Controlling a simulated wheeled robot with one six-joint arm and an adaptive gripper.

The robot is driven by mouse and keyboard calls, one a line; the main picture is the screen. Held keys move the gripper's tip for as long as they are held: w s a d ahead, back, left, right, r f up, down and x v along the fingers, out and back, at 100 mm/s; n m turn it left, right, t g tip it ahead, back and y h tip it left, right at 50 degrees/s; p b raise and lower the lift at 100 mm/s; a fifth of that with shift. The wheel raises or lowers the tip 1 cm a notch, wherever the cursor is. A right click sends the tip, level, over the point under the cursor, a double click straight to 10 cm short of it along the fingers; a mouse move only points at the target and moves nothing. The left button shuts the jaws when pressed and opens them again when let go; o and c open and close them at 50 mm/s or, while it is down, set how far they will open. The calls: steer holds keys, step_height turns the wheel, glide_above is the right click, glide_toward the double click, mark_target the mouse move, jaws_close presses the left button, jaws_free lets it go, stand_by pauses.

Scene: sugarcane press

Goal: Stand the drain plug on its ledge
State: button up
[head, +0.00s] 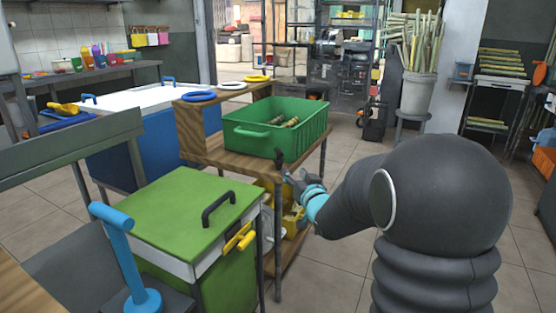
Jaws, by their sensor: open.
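I cannot tell for sure which thing is the drain plug. A blue T-handled piece with a round foot (126,262) stands upright, leaning slightly in the picture, on a dark grey surface at the lower left; it may be the plug. No ledge can be told for certain. My gripper (290,170) is open at the end of my dark arm, in front of the wooden stand's near right corner. It is well to the right of the blue piece. I see nothing clearly held in it, though the fingers are small and partly hidden.
A green-topped cabinet (165,205) with a black handle stands between the blue piece and my gripper. A green crate (250,140) with a few brown pieces sits on the wooden stand (225,158). A white-topped blue chest (150,96) is behind. Floor at right is open.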

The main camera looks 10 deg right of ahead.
mark_target(282, 156)
steer(key=shift+w+a+r+p, duration=0.15)
steer(key=shift+w+a+p, duration=0.2)
steer(key=shift+w, duration=1.7)
steer(key=shift+w+a+r+p, duration=0.15)
steer(key=shift+w+a+p, duration=0.15)
steer(key=shift+w, duration=1.8)
steer(key=shift+w+a+r+p, duration=0.15)
steer(key=shift+w+a+p, duration=0.2)
steer(key=shift+w, duration=1.7)
jaws_close()
